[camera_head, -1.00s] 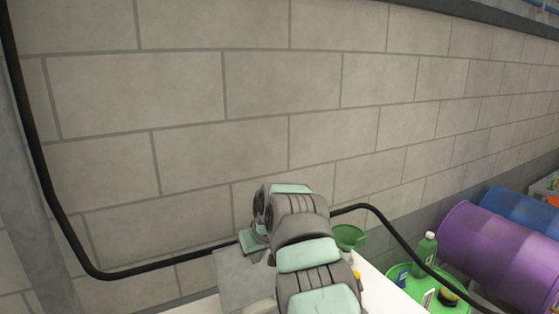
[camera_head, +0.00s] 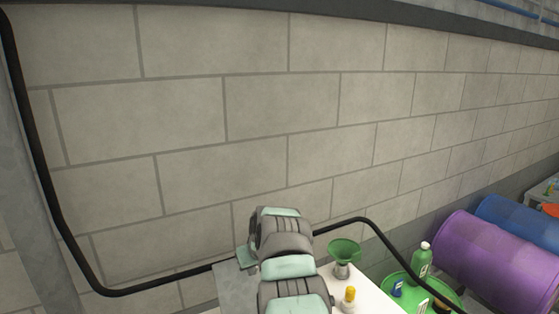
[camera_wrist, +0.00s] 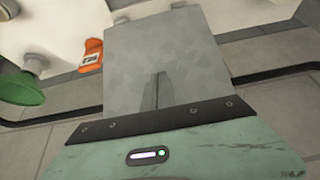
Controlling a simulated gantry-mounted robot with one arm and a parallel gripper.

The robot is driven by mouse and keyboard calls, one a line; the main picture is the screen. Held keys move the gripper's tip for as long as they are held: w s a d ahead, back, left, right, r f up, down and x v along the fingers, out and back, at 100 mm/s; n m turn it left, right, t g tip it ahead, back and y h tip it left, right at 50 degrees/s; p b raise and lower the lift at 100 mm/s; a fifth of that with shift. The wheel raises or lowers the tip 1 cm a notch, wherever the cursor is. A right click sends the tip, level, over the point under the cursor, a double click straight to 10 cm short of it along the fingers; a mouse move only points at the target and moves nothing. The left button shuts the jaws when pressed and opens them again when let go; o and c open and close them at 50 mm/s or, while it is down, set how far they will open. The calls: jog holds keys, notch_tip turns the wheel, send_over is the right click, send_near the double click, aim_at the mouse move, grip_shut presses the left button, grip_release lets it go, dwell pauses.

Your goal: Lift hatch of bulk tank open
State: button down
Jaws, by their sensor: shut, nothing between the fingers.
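The hatch is a flat grey plate (camera_wrist: 165,50), close in front of my gripper in the wrist view, with hinge-like parts at its far edge. It also shows beside my arm in the head view (camera_head: 234,288). Its exact tilt is hard to judge. The white bulk tank top (camera_head: 372,298) lies to the right of the plate in the head view. My gripper (camera_wrist: 157,90) is shut and empty, its thin grey fingers over the plate's near part. Whether they touch it cannot be told. In the head view my arm hides the fingers.
A green funnel (camera_head: 344,250) and a small yellow-capped item (camera_head: 349,297) stand on the white top. A green tray (camera_head: 437,288) with bottles and a purple drum (camera_head: 495,257) are at right. A black hose (camera_head: 190,272) runs along the block wall behind.

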jog(key=shift+x, duration=0.95)
jog(key=shift+s+f+b, duration=0.25)
jog(key=shift+f+b, duration=0.05)
jog(key=shift+b, duration=0.15)
jog(key=shift+d+r+b, duration=0.1)
jog(key=shift+b, duration=0.3)
jog(key=shift+s+r+b, duration=0.15)
jog(key=shift+r+b, duration=0.5)
jog(key=shift+b, duration=0.35)
jog(key=s+d+r+b, duration=0.2)
jog(key=s+r+b, duration=0.2)
jog(key=b, duration=0.2)
jog(key=shift+d+r, duration=0.25)
jog(key=shift+r, duration=0.1)
jog(key=shift+s, duration=0.2)
